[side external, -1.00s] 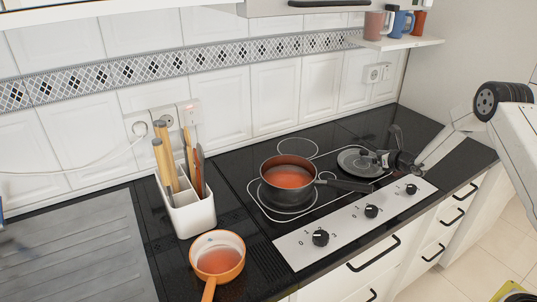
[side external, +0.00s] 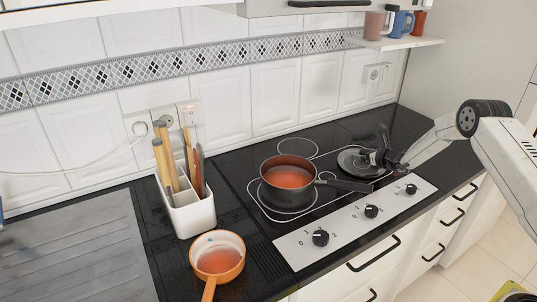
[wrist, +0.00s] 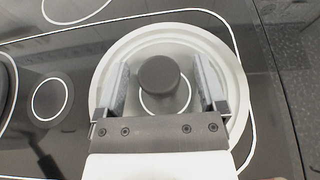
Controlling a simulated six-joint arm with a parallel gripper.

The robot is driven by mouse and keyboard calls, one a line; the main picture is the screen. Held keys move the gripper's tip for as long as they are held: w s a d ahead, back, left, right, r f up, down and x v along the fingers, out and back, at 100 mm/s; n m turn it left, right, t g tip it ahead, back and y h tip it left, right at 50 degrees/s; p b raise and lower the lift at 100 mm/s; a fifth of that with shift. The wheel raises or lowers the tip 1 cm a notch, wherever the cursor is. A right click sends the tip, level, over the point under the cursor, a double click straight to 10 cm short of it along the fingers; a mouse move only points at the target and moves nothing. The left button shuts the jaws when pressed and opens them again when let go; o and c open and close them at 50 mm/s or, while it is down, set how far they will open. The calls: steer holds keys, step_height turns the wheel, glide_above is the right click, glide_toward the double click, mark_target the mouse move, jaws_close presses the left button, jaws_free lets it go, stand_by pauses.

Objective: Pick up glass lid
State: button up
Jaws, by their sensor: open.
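The glass lid (side external: 352,162) lies on the right part of the black cooktop, and its round rim (wrist: 230,63) shows in the wrist view. Its dark round knob (wrist: 159,76) stands at its centre. My gripper (wrist: 162,72) is open over the lid, with one finger on each side of the knob. A gap shows between the knob and each finger, so nothing is held. In the side external view my gripper (side external: 375,152) is low over the lid and hides part of it.
A dark pan with orange contents (side external: 288,180) sits left of the lid, its handle pointing toward the lid. An orange saucepan (side external: 218,258) and a white utensil holder (side external: 190,212) stand farther left. A mug shelf (side external: 400,42) hangs above. Control knobs (side external: 371,211) line the front.

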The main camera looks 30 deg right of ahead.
stand_by(0.5)
steer(key=shift+w, duration=0.1)
jaws_close()
